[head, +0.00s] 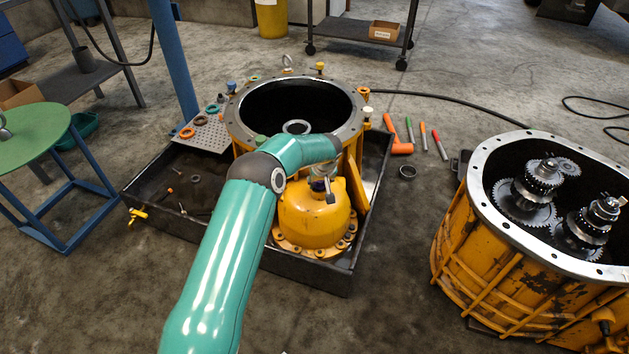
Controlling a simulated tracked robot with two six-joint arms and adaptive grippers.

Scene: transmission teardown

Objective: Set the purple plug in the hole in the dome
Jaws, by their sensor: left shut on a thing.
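The yellow dome (306,225) stands with its bolted flange in the dark tray, in front of the open yellow housing. My left arm reaches over from the front, and its gripper (328,192) is just above the top of the dome, pointing down. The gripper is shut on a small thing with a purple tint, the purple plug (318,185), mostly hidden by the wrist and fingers. The hole in the dome is hidden, so I cannot tell whether the plug touches it. My right gripper is out of view.
The housing (233,121) has several coloured caps on its rim. The dark tray (345,284) surrounds it. A perforated plate (209,136) with rings lies left. A gear-filled housing (464,235) stands right.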

